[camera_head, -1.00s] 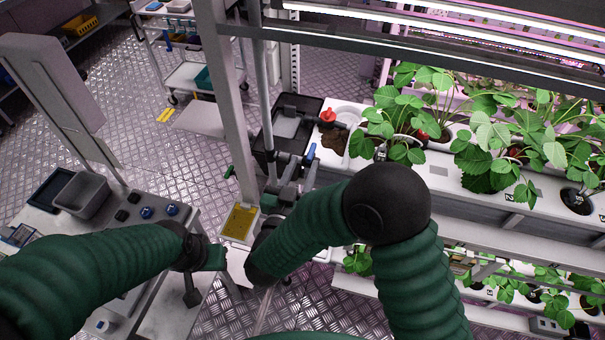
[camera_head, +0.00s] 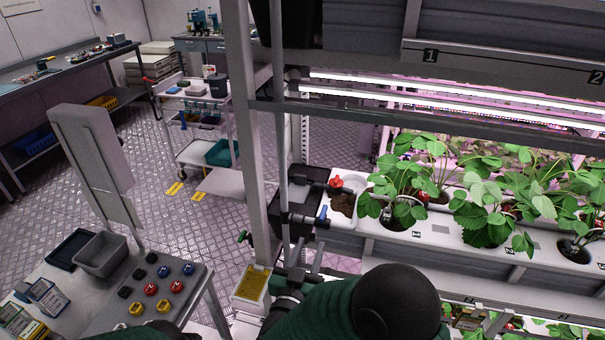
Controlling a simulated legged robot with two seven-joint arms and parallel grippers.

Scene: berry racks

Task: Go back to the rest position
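My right arm's green sleeve and black elbow rise from the bottom edge, in front of the rack. Its forearm points left, and the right gripper (camera_head: 282,300) is at its dark end, beside the rack post and pipe fittings. Its fingers cannot be made out against the dark fittings, and I see nothing held. Only a thin strip of my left arm's green sleeve shows at the bottom edge; the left gripper is out of view.
The strawberry rack's white trough (camera_head: 450,240) holds several plants at the right. A metal post (camera_head: 252,130) and a yellow panel (camera_head: 254,283) stand close to my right wrist. A table with coloured knobs (camera_head: 110,310) and a grey bin (camera_head: 101,266) is at the left.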

